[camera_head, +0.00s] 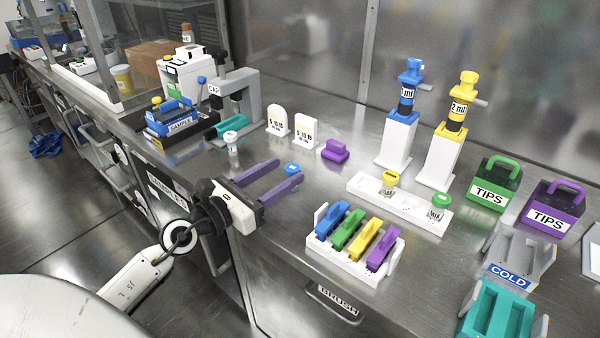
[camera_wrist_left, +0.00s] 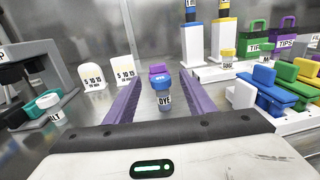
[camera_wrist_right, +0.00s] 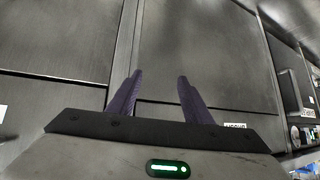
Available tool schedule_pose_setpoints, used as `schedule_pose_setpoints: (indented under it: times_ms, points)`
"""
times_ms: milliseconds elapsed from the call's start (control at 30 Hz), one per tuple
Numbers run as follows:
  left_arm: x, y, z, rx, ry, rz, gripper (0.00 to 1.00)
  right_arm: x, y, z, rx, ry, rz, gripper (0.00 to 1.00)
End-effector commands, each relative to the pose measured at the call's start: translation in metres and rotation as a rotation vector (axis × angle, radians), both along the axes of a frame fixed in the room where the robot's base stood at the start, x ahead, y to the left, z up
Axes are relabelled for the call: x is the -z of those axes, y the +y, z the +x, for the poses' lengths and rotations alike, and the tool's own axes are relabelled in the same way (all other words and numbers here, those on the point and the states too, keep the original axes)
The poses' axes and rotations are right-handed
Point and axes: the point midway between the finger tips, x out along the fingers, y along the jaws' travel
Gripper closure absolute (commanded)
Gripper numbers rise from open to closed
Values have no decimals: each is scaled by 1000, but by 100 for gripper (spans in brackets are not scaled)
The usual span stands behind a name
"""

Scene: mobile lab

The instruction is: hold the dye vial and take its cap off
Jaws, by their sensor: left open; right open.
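The dye vial stands upright on the steel bench. In the left wrist view its blue cap (camera_wrist_left: 161,82) is on and its DYE label (camera_wrist_left: 165,100) faces me. In the head view the blue cap (camera_head: 292,168) shows, and the near purple finger hides most of the body. My left gripper (camera_head: 288,170) is open and level, its two fingers on either side of the vial near the fingertips, with gaps to it. My right gripper (camera_wrist_right: 156,80) is open and empty, facing cabinet fronts away from the vial; it is not in the head view.
A purple block (camera_head: 335,152) sits behind the vial. A white-capped vial (camera_head: 231,138) stands to its left, near the grey CAP device (camera_head: 240,95). A white rack (camera_head: 360,190) with two vials and a holder of coloured blocks (camera_head: 340,262) lie to the right.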

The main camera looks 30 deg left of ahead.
Motion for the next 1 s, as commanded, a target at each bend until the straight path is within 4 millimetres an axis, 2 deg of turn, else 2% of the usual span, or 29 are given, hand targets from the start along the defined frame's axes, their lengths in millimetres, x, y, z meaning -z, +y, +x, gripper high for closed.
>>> schedule_pose_setpoints:
  times_ms: [100, 200, 367, 633, 733, 967, 1000]
  points:
    - [-2, -3, 18, 0, -2, -3, 51, 2, 0, -9, 1, 20, 0, 54]
    - [-1, -5, 27, 0, -1, -3, 51, 6, -1, -13, 2, 31, -1, 54]
    - [1, -6, 38, 0, -1, -3, 51, 9, -2, -13, 3, 32, -2, 54]
    - [6, -12, 75, 0, -1, -5, 51, 8, -1, -10, 2, 24, -3, 54]
    - [6, -13, 81, 0, 0, -4, 51, 4, -1, -6, 2, 15, -1, 54]
    - [7, -13, 82, 0, 0, -3, 51, 1, -1, -4, 2, 7, 0, 54]
    - [7, -13, 82, 0, 0, -3, 56, 1, -1, -4, 2, 7, 0, 54]
